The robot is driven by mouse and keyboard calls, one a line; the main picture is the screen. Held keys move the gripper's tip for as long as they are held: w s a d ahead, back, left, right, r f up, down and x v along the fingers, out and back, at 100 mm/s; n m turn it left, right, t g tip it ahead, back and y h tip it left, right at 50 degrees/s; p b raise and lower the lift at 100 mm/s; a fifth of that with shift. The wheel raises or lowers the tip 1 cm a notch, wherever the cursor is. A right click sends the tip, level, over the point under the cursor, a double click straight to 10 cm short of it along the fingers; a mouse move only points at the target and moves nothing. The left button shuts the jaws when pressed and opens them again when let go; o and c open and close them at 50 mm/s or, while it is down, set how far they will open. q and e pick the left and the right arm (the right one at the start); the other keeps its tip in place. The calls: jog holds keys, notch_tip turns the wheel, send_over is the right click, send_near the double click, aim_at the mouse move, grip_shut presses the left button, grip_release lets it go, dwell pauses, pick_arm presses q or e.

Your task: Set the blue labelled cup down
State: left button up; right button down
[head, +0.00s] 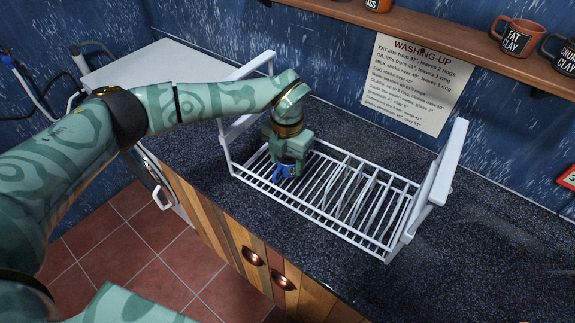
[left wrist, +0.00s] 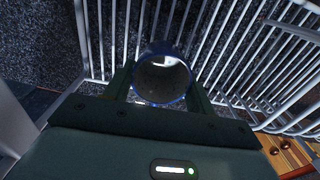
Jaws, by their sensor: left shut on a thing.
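The blue cup (head: 281,172) is small in the head view, at the left part of the white dish rack (head: 413,208). My left gripper (head: 286,166) points down over the rack and is shut on the cup. In the left wrist view, the cup (left wrist: 163,75) sits between the two fingers of the gripper (left wrist: 162,90), its round open mouth and grey inside facing the camera. The rack's white bars (left wrist: 237,45) show behind and beside it. I cannot tell whether the cup touches the bars. Its label is hidden. My right gripper is not in view.
The dark speckled counter (head: 480,260) is clear right of the rack. The rack's raised end frames (head: 446,165) stand up at both ends. A shelf (head: 440,35) above holds mugs, including a terracotta one (head: 517,37). A washing-up notice (head: 415,82) hangs on the wall.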

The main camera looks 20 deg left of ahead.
pick_arm(q)
notch_tip(320, 180, down, 2)
jog(key=o, duration=1.1)
jog(key=shift+f, duration=0.15)
jog(key=shift+c, duration=0.2)
notch_tip(320, 180, up, 12)
jog(key=p, duration=0.1)
jog(key=shift+r, duration=0.2)
jog(key=shift+s+d, duration=0.1)
